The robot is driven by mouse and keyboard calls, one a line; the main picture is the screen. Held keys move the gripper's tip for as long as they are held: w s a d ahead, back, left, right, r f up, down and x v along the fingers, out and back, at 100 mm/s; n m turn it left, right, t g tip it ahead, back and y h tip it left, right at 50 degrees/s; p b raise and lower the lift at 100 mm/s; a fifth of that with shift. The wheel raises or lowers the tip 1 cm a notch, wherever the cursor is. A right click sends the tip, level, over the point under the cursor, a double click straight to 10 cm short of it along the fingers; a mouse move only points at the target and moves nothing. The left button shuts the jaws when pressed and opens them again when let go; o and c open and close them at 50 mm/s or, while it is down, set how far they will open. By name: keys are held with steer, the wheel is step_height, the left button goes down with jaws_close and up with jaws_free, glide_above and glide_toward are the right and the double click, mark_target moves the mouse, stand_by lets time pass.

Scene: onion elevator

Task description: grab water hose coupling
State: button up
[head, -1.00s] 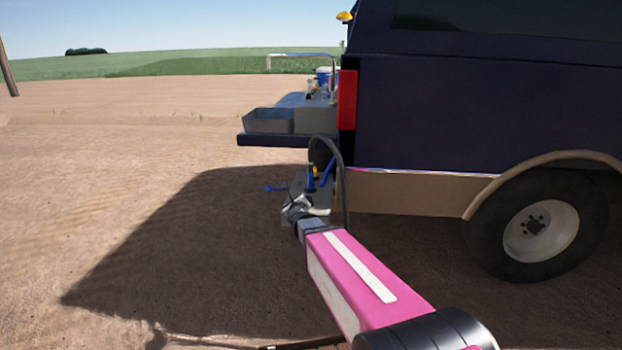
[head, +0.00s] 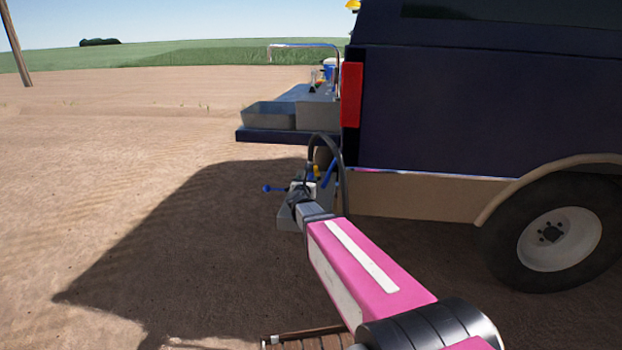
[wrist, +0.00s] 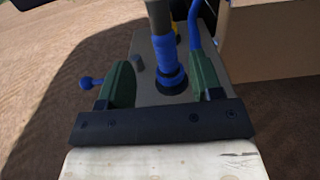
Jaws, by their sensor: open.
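The water hose coupling (wrist: 165,48) is a blue sleeve on the end of a dark hose, above a black and blue round fitting (wrist: 171,80) on a grey unit (wrist: 146,72). I cannot tell whether the sleeve is seated on the fitting. My gripper (wrist: 160,80) is open, its two green fingers on either side of the coupling and fitting in the picture, with gaps on both sides. In the head view my gripper (head: 301,192) is at the unit beneath the truck's tailgate and hides much of it.
A blue-knobbed lever (wrist: 92,83) sticks out left of the unit, close to the left finger. A blue pipe (wrist: 194,25) rises by the right finger. The dark truck (head: 440,110) stands right, with its tailgate (head: 270,136) above. Bare soil (head: 90,190) lies open to the left.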

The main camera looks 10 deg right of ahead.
mark_target(311, 176)
steer(key=x, duration=0.9)
steer(key=shift+d+f, duration=0.15)
steer(key=shift+d, duration=0.05)
jaws_close()
